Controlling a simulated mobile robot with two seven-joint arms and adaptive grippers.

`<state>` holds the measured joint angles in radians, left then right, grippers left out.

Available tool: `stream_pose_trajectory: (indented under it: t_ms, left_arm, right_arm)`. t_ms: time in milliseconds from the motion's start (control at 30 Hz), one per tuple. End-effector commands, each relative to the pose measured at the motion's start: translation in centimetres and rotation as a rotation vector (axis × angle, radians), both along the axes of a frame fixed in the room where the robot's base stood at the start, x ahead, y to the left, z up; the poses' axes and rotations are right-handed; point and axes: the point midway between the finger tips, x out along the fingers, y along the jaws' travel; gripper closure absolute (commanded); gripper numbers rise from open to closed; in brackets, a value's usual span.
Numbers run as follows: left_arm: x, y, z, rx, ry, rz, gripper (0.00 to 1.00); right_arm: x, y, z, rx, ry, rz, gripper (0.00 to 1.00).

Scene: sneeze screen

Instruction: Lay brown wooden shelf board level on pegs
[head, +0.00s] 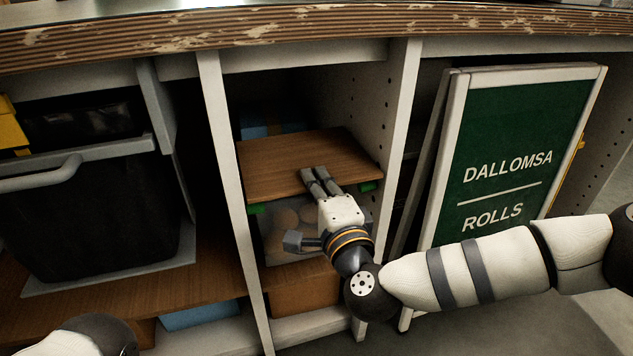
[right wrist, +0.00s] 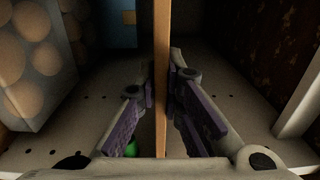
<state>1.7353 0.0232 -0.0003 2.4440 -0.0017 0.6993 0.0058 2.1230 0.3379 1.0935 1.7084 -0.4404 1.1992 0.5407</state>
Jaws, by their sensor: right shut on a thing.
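The brown wooden shelf board (head: 290,160) is inside the narrow middle bay of the cabinet, roughly in line with the bay's floor. My right gripper (head: 315,178) is shut on its front edge. In the right wrist view the board (right wrist: 161,60) shows edge-on as a thin strip between the purple finger pads of my right gripper (right wrist: 161,95). A green peg (head: 257,208) shows under the board's front left corner and another green peg (head: 368,186) under its front right. I cannot tell whether the board touches them. Any back pegs are hidden. My left gripper is out of view.
A clear container of round tan items (head: 285,222) is below the board, above a cardboard-brown box (head: 303,288). A blue box (head: 265,126) is behind. Side panels (head: 223,170) hem the bay. A green sign (head: 520,150) leans at right; a black bin (head: 90,215) is left.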

Motion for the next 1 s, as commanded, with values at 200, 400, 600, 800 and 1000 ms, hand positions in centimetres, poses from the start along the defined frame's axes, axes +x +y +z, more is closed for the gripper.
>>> stream_pose_trajectory:
  t_ms: [200, 400, 600, 800, 1000]
  left_arm:
    - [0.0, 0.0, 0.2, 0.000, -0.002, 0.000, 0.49]
    - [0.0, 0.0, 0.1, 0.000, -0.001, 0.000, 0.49]
    - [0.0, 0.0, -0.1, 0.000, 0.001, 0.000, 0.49]
    - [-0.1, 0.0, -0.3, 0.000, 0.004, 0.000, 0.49]
    - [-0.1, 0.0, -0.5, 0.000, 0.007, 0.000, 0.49]
  right_arm:
    - [0.0, 0.0, 0.1, 0.000, -0.002, 0.000, 1.00]
    - [0.0, 0.0, 0.0, 0.000, -0.002, 0.000, 1.00]
    - [0.0, 0.0, -0.4, -0.001, -0.001, 0.000, 1.00]
    - [0.0, 0.0, -0.8, -0.001, -0.001, 0.000, 1.00]
    - [0.0, 0.0, -1.2, -0.001, -0.001, 0.000, 1.00]
